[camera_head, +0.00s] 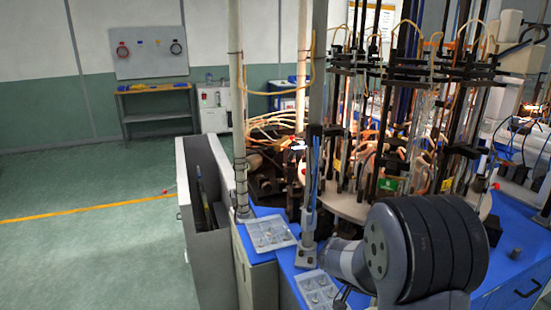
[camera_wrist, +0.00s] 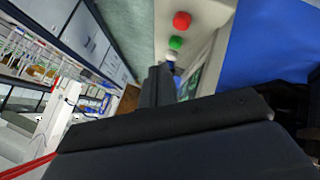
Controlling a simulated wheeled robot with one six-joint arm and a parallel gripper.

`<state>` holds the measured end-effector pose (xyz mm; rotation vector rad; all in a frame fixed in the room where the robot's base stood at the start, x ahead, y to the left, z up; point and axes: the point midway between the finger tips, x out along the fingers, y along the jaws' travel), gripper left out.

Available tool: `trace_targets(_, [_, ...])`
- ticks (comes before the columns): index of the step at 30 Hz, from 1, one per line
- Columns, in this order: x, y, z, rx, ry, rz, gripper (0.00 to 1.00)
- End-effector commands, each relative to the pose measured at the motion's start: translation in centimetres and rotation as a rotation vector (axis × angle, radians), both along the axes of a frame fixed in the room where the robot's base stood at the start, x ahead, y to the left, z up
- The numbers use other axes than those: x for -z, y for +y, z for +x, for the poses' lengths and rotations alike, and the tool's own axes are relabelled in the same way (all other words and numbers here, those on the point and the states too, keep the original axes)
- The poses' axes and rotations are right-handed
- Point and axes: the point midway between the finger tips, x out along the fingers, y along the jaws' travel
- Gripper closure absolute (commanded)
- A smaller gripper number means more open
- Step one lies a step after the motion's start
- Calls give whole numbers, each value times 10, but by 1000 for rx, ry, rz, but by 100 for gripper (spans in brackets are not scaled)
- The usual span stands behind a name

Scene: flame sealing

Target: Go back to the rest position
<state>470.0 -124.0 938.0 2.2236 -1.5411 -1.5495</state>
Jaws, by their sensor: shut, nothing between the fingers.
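My gripper (camera_wrist: 158,85) shows in the wrist view as dark fingers rising from a wide black body along the bottom. The fingers are together and I see nothing held. They point toward a pale panel (camera_wrist: 197,50) with a red button (camera_wrist: 182,20) and a green button (camera_wrist: 175,43). In the head view, my large grey arm joint fills the lower right, over the blue worktop (camera_head: 505,268). The gripper's fingers cannot be made out clearly there.
The sealing machine (camera_head: 400,130), with glass tubes and orange hoses, stands behind my arm. Two clear trays of small parts, one at the worktop's left (camera_head: 270,233) and one nearer (camera_head: 316,284), lie beside a metal post (camera_head: 309,215). An open grey box (camera_head: 203,190) stands left. Green floor (camera_head: 90,240) is clear.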

Motion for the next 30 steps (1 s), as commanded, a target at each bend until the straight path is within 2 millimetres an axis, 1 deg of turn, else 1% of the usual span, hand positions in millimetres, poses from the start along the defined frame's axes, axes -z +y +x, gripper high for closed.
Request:
trace_targets(1, [-21,0,1,0,-6,0,100])
trace_targets(2, [-4,0,0,-1,1,0,100])
trace_targets(3, [9,0,0,-1,4,-1,100])
trace_targets(4, [8,0,0,-1,4,-1,100])
trace_targets(5, [1,0,0,-1,3,-1,100])
trace_targets(6, [0,0,1,-1,1,-1,100])
trace_targets(17, [7,0,0,-2,3,1,100])
trace_targets(19, [-8,0,1,0,-6,0,100])
trace_targets(28, [-56,0,1,0,-6,0,100])
trace_targets(30, [-51,0,0,-1,-1,-1,100])
